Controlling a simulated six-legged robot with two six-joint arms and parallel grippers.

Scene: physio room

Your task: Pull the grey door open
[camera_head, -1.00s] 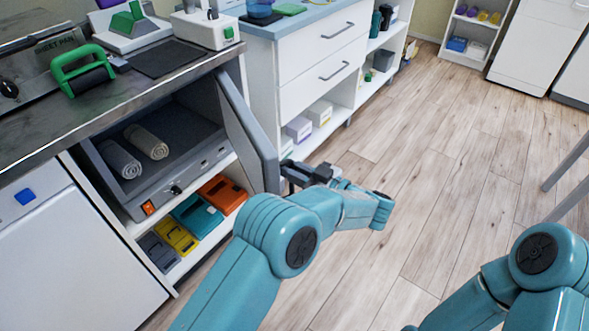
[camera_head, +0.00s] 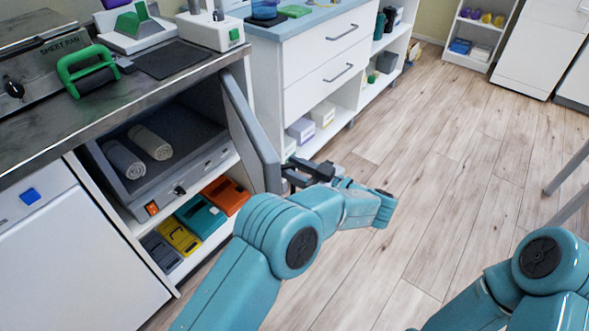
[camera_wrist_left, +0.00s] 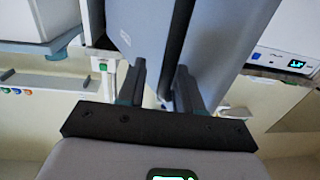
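The grey door (camera_head: 248,128) stands swung well out from the grey cabinet, whose compartment (camera_head: 176,172) is open to view with two rolled towels (camera_head: 137,150) inside. My left gripper (camera_head: 290,172) is at the door's free edge, low on its outer side. In the left wrist view the door (camera_wrist_left: 228,50) fills the upper middle, with a dark strip along it.
Below the compartment is a shelf with coloured boxes (camera_head: 201,216). The worktop (camera_head: 120,105) above carries a green-handled tool (camera_head: 85,68). A white drawer unit (camera_head: 325,60) stands just behind the door. Wooden floor (camera_head: 440,190) lies clear to the right.

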